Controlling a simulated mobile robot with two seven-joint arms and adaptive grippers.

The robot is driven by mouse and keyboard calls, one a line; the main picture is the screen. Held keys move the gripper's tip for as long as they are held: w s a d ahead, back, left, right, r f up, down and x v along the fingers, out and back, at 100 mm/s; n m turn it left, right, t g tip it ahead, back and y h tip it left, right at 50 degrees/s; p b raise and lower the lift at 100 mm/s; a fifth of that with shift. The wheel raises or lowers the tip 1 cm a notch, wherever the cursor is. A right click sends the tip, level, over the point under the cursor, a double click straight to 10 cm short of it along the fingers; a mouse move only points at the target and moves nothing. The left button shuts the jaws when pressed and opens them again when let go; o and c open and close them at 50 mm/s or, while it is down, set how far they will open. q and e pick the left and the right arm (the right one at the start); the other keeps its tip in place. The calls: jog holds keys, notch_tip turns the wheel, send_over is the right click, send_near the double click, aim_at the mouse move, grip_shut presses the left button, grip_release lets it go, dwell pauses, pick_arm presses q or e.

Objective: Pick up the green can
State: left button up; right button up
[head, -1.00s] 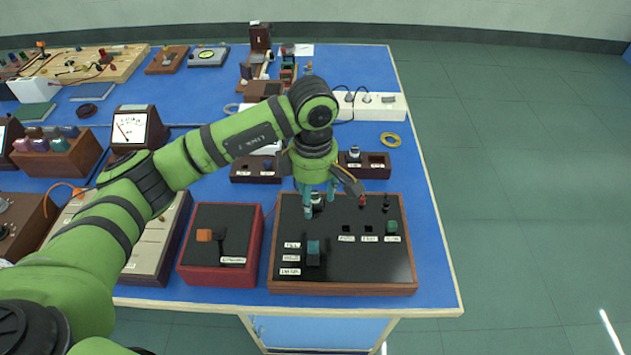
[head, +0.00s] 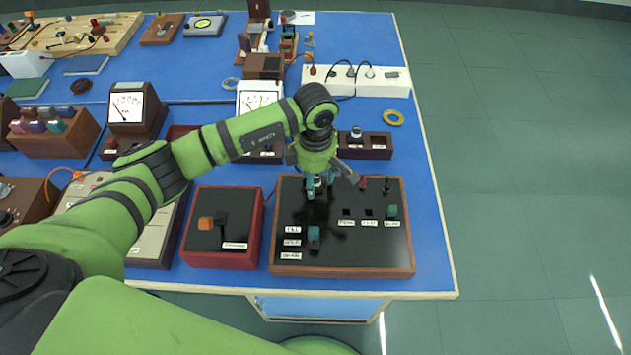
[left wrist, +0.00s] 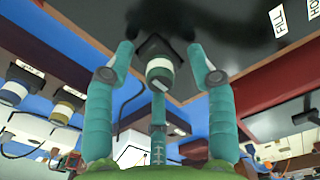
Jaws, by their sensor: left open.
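The green can (left wrist: 160,72), with a pale band, stands in a dark square holder on the black-topped panel (head: 350,255). In the head view only a small pale part of the can (head: 318,184) shows between my fingers. My left gripper (head: 319,190) is open, pointing down over the back left of the panel. In the left wrist view its teal fingers (left wrist: 160,78) stand on both sides of the can, with a third finger in front. I cannot tell whether any finger touches it. My right gripper is not in view.
On the panel are a teal block (head: 313,235), a green knob (head: 391,211) and small posts. A red box (head: 222,255) with an orange knob stands to the left. Behind are a dark wooden holder (head: 378,144) and a white power strip (head: 395,80). Floor lies right of the bench.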

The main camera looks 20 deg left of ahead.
aim_at(315, 177)
pick_arm(q)
jog(key=c, duration=1.1)
jog(key=shift+r+b, duration=0.35)
jog(key=shift+r, duration=0.15)
notch_tip(315, 177, up, 3)
jog(key=shift+f+b, duration=0.15)
jog(key=shift+b, duration=0.55)
jog(key=shift+s+d+r+b, duration=0.1)
jog(key=shift+d+r+b, duration=0.4)
jog(key=shift+d+r, duration=1.35)
jog(key=shift+w+d+r+b, duration=0.1)
jog(key=shift+d+r+b, duration=0.35)
jog(key=shift+d+r, duration=1.4)
jog(key=shift+s+d+r+b, duration=0.1)
jog(key=shift+d+r+b, duration=0.4)
jog(key=shift+d+r, duration=1.35)
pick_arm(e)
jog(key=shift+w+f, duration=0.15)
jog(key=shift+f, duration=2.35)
